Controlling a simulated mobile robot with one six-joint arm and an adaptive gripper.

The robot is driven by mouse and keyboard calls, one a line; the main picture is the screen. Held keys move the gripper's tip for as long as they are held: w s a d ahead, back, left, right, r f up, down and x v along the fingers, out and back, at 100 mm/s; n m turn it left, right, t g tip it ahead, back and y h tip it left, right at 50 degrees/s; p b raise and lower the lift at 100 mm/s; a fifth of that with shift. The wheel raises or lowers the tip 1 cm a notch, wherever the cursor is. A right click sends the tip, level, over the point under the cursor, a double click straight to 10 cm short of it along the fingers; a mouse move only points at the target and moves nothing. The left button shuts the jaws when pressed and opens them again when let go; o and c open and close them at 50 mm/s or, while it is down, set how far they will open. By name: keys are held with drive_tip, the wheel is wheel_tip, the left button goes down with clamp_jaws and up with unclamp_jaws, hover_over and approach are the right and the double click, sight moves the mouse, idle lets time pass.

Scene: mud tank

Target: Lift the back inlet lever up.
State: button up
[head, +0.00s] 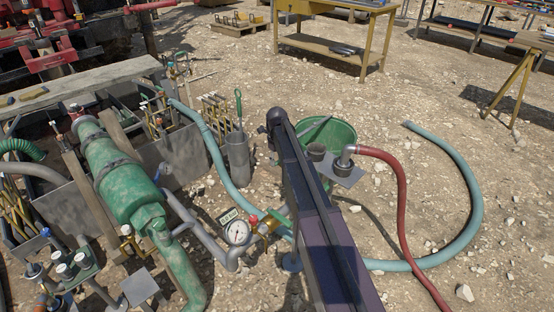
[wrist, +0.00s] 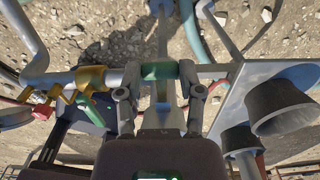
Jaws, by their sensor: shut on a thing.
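In the wrist view my gripper (wrist: 159,78) has one finger on each side of a short green grip (wrist: 158,71) and is shut on it. The grip looks like a lever handle and lies crosswise in the picture. A brass valve (wrist: 91,78) with a red handle (wrist: 42,111) and another green piece sits left of the fingers. In the head view the brass valve (head: 266,226) shows beside my dark arm, with a green lever end (head: 279,216) by it. My arm hides my gripper there. I cannot tell the back inlet lever's label.
A pressure gauge (head: 236,232) stands left of the valve. A large green pump cylinder (head: 122,177) and grey pipes crowd the left. A green bucket (head: 340,132), a red hose (head: 401,200) and a blue hose (head: 470,205) lie right.

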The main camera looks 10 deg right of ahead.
drive_tip(key=shift+d+r+p, duration=0.2)
drive_tip(key=shift+r+p, duration=0.1)
idle(0.4)
drive_tip(key=shift+s+d+r+p, duration=0.15)
drive_tip(key=shift+r+p, duration=0.45)
drive_tip(key=shift+r, duration=0.05)
drive_tip(key=o, duration=0.9)
drive_tip(key=shift+o, duration=1.2)
drive_tip(key=shift+s, duration=0.1)
drive_tip(key=shift+r, duration=0.15)
